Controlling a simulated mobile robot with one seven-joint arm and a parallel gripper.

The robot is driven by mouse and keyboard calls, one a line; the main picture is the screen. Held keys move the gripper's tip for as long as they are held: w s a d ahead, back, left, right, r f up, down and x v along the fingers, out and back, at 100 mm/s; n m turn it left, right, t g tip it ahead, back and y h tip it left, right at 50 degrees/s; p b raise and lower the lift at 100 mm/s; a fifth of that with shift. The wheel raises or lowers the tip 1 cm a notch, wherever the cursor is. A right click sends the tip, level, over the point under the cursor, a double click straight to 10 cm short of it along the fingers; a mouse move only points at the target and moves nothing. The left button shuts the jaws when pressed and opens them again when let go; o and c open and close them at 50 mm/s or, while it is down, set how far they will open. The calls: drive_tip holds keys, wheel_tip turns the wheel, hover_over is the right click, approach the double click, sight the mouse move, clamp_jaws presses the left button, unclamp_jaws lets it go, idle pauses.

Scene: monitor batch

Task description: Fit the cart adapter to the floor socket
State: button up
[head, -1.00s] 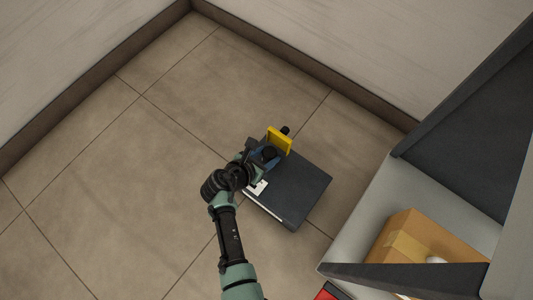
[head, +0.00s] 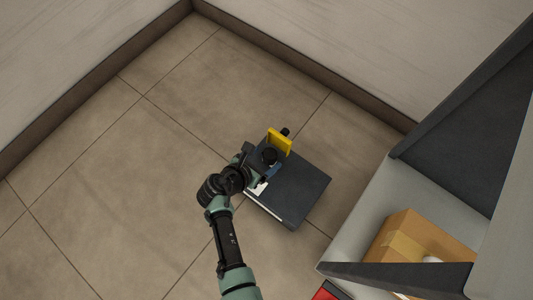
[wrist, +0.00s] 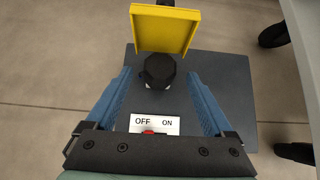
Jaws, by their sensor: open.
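A dark square floor plate (head: 303,190) lies on the tiles and also fills the middle of the wrist view (wrist: 232,100). A black faceted piece (wrist: 159,70), which may be the adapter, stands on it in front of an upright yellow flap (wrist: 163,30). In the head view the black piece (head: 269,156) and yellow flap (head: 279,142) are at the plate's far left. An OFF/ON label (wrist: 154,123) with a red switch (wrist: 149,132) lies nearer me. My gripper (wrist: 160,78) is open, its blue fingers on either side of the black piece with gaps showing.
A grey cart or shelf (head: 362,215) stands at the right with a cardboard box (head: 412,240) on it. Dark wheels (wrist: 274,36) show at the right of the wrist view. Walls close the back. The tiled floor at left (head: 110,190) is clear.

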drive_tip(key=p+v, duration=0.7)
drive_tip(key=v, duration=0.4)
drive_tip(key=shift+r, duration=0.1)
